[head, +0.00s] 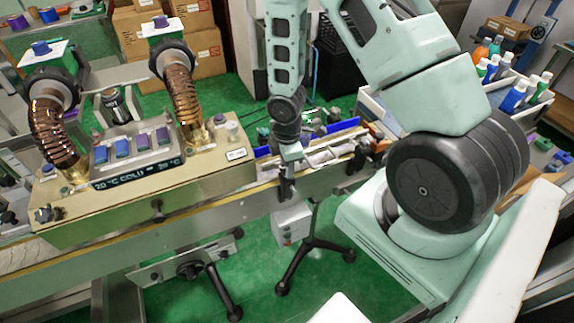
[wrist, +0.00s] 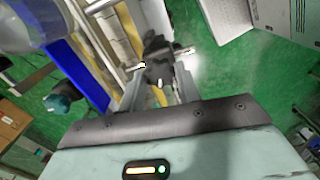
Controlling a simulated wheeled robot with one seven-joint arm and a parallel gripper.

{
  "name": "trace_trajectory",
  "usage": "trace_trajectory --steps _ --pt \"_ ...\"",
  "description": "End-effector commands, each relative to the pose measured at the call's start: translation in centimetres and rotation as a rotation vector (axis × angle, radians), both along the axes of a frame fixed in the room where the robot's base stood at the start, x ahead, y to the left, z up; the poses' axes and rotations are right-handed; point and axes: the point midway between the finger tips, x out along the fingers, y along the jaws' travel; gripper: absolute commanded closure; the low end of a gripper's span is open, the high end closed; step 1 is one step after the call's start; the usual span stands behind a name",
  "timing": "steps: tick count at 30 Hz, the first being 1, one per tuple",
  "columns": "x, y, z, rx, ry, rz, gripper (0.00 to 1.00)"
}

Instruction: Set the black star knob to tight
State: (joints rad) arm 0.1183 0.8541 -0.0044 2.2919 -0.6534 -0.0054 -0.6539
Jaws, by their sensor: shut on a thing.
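The black star knob (wrist: 160,66) is between my fingertips in the wrist view, with a light-coloured bar crossing by it. My gripper (wrist: 160,82) is shut on it, one grey finger on each side. In the head view my gripper (head: 290,166) reaches down to the conveyor's front rail, and a dark part that looks like the knob (head: 286,188) shows at its tips. The fingers hide part of the knob, and I cannot read its setting.
The tan sleeve machine (head: 225,167) with two ribbed hoses stands left of my gripper. Blue guides (head: 263,152) and rails lie close around it. A white control box (head: 292,224) and tripod foot are below. A bottle crate (head: 377,112) stands at right.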

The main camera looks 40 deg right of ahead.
Motion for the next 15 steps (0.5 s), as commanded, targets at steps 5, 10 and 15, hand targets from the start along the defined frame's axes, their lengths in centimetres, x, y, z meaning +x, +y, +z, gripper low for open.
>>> trace_trajectory --steps 5,10,15 --pt "0.03 -0.01 -0.13 0.001 -0.001 -0.168 0.90" --pt "0.03 -0.03 -0.12 0.000 -0.001 -0.330 0.90" --pt "0.02 -0.02 -0.15 0.001 -0.001 -0.490 0.90"
